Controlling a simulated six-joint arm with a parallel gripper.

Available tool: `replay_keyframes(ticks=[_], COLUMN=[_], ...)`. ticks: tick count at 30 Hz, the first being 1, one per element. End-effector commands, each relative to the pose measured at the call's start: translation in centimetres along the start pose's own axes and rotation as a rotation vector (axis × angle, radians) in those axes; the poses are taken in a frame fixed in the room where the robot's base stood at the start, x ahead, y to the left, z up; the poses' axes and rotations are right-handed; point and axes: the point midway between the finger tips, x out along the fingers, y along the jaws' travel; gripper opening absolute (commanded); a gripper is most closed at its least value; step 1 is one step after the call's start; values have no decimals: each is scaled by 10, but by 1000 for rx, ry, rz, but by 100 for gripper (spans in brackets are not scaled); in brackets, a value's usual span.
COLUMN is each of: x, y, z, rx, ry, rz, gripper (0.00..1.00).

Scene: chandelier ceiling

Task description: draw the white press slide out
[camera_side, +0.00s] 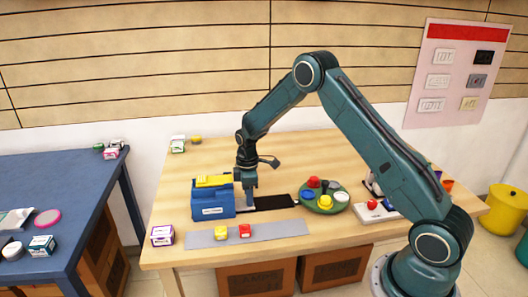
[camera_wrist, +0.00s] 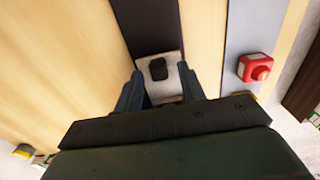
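The blue press (camera_side: 213,203) with a yellow top stands on the wooden table in the side view. The white slide (camera_wrist: 168,88) shows in the wrist view as a pale plate with a black knob (camera_wrist: 158,69), at the end of a dark track (camera_wrist: 150,25). My gripper (camera_wrist: 160,72) is over the slide with its fingers apart, one on each side of the knob and clear of it. In the side view my gripper (camera_side: 250,203) points down close to the right side of the press and hides most of the slide.
The black track (camera_side: 275,202) runs right from the press and is bare. A green round tray (camera_side: 340,206) holding several coloured items stands near its right end. A grey strip (camera_side: 285,232) in front carries a yellow block (camera_side: 221,233) and a red block (camera_side: 244,231).

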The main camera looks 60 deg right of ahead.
Motion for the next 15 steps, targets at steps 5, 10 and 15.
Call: replay_keyframes(ticks=[5, 10, 15], x=[0, 0, 0], y=[0, 0, 0], z=[0, 0, 6], rx=[0, 0, 1], ry=[0, 0, -1], rz=[0, -1, -2], gripper=[9, 0, 0])
